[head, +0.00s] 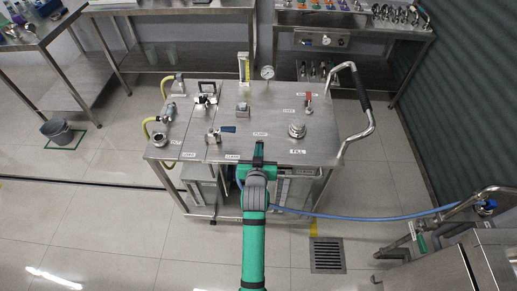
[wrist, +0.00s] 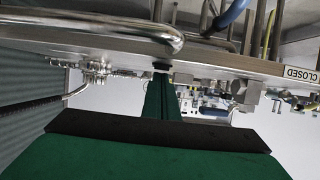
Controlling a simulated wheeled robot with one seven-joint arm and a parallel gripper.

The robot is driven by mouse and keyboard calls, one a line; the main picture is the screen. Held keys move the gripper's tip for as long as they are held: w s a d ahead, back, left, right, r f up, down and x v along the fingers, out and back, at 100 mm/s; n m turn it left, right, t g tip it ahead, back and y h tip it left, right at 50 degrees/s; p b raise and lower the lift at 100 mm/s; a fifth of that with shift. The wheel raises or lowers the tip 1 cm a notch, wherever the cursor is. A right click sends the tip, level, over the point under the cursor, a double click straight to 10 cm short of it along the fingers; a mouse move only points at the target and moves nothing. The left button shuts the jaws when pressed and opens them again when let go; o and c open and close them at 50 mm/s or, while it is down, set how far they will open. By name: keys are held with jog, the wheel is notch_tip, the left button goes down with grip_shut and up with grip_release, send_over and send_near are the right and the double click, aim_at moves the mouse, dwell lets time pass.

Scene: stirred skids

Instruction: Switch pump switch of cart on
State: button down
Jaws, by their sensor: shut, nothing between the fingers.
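The cart (head: 215,149) is a steel skid with valves, a gauge and labels on its flat top. A small square box (head: 242,108) stands near the middle of the top, above a label that seems to read PUMP; I take it for the pump switch, but its position is too small to read. My gripper (head: 259,150) is at the cart's front edge, below that label and apart from the box. In the wrist view my gripper (wrist: 161,85) is shut and empty, close to the cart's steel edge (wrist: 225,62). The switch is not identifiable there.
A bent handle (head: 362,100) juts out at the right. A blue hose (head: 370,217) runs right.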

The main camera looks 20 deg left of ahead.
jog(key=shift+s+f, duration=0.1)
jog(key=shift+f, duration=0.3)
jog(key=shift+r, duration=0.1)
jog(key=shift+r, duration=0.75)
jog(key=shift+r, duration=0.15)
jog(key=shift+r, duration=0.3)
jog(key=r, duration=0.3)
jog(key=shift+s+r, duration=0.3)
jog(key=s+d, duration=0.3)
jog(key=s, duration=0.6)
jog(key=shift+s+r, duration=0.2)
jog(key=shift+r, duration=0.2)
